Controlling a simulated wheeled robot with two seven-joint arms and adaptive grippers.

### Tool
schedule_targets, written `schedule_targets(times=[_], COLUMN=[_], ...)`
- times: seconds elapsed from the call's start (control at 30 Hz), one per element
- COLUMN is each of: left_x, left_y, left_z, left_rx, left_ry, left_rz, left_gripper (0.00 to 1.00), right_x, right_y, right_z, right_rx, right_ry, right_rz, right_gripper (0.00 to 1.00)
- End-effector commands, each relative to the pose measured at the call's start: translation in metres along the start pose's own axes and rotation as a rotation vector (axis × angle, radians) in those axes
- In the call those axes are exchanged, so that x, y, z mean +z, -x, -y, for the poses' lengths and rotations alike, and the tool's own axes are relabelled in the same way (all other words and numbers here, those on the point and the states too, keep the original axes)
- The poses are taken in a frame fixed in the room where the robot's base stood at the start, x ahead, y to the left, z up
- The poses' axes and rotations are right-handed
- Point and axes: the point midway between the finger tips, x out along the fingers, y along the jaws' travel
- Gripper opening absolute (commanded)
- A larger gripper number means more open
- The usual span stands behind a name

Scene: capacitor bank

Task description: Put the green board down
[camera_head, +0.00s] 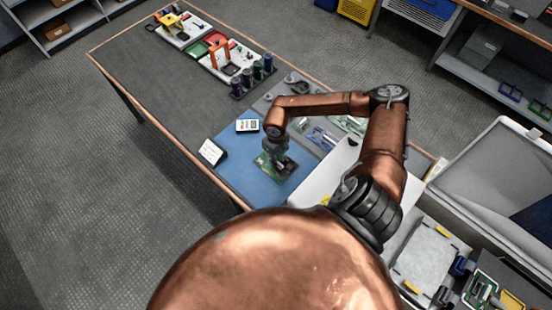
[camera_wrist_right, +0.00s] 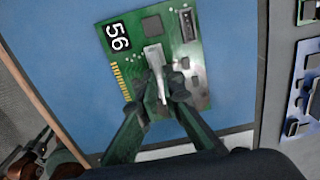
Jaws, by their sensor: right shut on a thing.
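The green board (camera_wrist_right: 192,90) has a black "56" label, gold edge contacts and a grey raised part in its middle. My right gripper (camera_wrist_right: 162,92) is shut on that raised part in the right wrist view. In the head view the green board (camera_head: 264,167) is under my right gripper (camera_head: 276,153), over the blue mat (camera_head: 237,177). I cannot tell whether the board touches the mat or hangs just above it. My left gripper is not in view.
A white card (camera_head: 212,152) stands at the mat's left edge and a small labelled device (camera_head: 247,126) lies at its far edge. A grey tray (camera_wrist_right: 297,140) with other boards lies right of the mat. The dark table (camera_head: 165,87) has free room at left.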

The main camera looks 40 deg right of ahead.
Motion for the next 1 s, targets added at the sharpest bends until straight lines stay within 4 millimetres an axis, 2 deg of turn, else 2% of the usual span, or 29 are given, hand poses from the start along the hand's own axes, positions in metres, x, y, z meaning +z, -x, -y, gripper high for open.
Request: schedule_targets(times=[0.33, 0.37, 0.6, 0.87, 1.0], left_x=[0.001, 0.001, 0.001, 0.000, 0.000], left_y=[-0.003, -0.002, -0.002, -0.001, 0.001], left_z=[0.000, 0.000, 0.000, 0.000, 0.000], left_rx=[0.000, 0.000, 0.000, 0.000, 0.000], left_ry=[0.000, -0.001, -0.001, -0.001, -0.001], left_rz=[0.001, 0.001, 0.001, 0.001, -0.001], left_gripper=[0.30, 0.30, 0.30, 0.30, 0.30], right_x=[0.001, 0.000, 0.000, 0.000, 0.001], right_y=[-0.004, -0.003, -0.002, -0.002, 0.008], right_z=[0.000, 0.000, 0.000, 0.000, 0.001], right_rx=[0.000, 0.000, 0.000, 0.000, -0.002], right_ry=[0.000, 0.000, 0.001, 0.001, 0.001], right_rz=[0.001, 0.001, 0.001, 0.001, 0.002], right_gripper=[0.00, 0.08, 0.24, 0.24, 0.24])
